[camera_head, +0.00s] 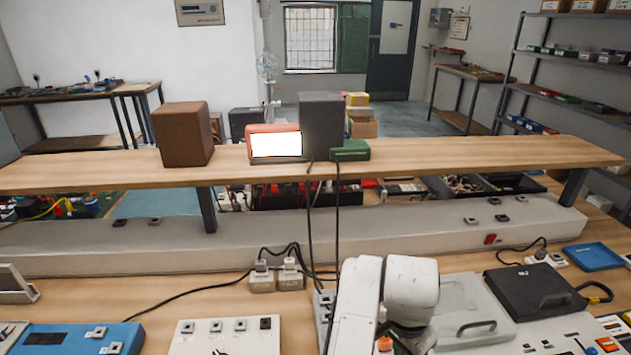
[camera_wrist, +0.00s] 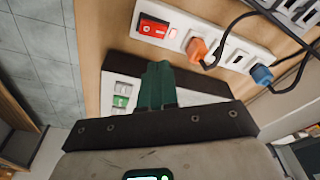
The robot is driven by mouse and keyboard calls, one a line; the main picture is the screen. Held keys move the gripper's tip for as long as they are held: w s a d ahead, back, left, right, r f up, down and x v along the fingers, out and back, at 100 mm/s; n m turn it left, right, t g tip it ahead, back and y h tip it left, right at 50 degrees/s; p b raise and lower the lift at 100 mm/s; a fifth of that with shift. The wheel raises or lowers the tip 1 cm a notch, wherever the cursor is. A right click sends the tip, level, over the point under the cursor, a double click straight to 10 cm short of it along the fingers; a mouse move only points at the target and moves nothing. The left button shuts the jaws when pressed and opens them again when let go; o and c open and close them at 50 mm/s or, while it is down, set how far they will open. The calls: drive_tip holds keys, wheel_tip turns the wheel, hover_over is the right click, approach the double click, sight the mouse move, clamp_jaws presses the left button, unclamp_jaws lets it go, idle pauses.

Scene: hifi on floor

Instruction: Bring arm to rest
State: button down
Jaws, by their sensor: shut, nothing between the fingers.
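My arm (camera_head: 360,300), white, rises from the bottom edge of the head view and stands folded over the workbench (camera_head: 215,290). My gripper does not show clearly in the head view. In the wrist view my gripper (camera_wrist: 157,86) shows its dark green fingers together, with nothing between them. Beyond the fingers is a white panel (camera_wrist: 120,98) with a green switch, partly hidden by the gripper. A white power strip (camera_wrist: 213,52) with a red switch and orange and blue plugs lies beyond it.
A raised wooden shelf (camera_head: 440,156) crosses the bench, with a brown box (camera_head: 183,134), dark box (camera_head: 321,126) and orange device (camera_head: 273,143) on it. A black case (camera_head: 535,290) and blue tray (camera_head: 592,257) lie right of my arm. Cables hang near the arm.

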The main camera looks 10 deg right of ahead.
drive_tip(key=shift+n+t+h, duration=0.5)
drive_tip(key=shift+n+h, duration=0.1)
drive_tip(key=shift+h, duration=0.2)
drive_tip(key=d, duration=0.3)
drive_tip(key=s+d, duration=0.1)
drive_tip(key=d, duration=0.2)
drive_tip(key=s+d, duration=0.1)
drive_tip(key=d, duration=0.3)
drive_tip(key=shift+s+f, duration=0.1)
drive_tip(key=s+d+f+n, duration=0.3)
drive_tip(key=s, duration=0.4)
drive_tip(key=s+d+f+n, duration=0.2)
drive_tip(key=s+f+n, duration=0.2)
drive_tip(key=s, duration=0.3)
drive_tip(key=s+a+f+n+g+y, duration=0.1)
drive_tip(key=s+a+f+n+y, duration=0.2)
drive_tip(key=s+a, duration=0.4)
drive_tip(key=s+f, duration=0.1)
drive_tip(key=s, duration=0.4)
drive_tip(key=shift+a, duration=0.4)
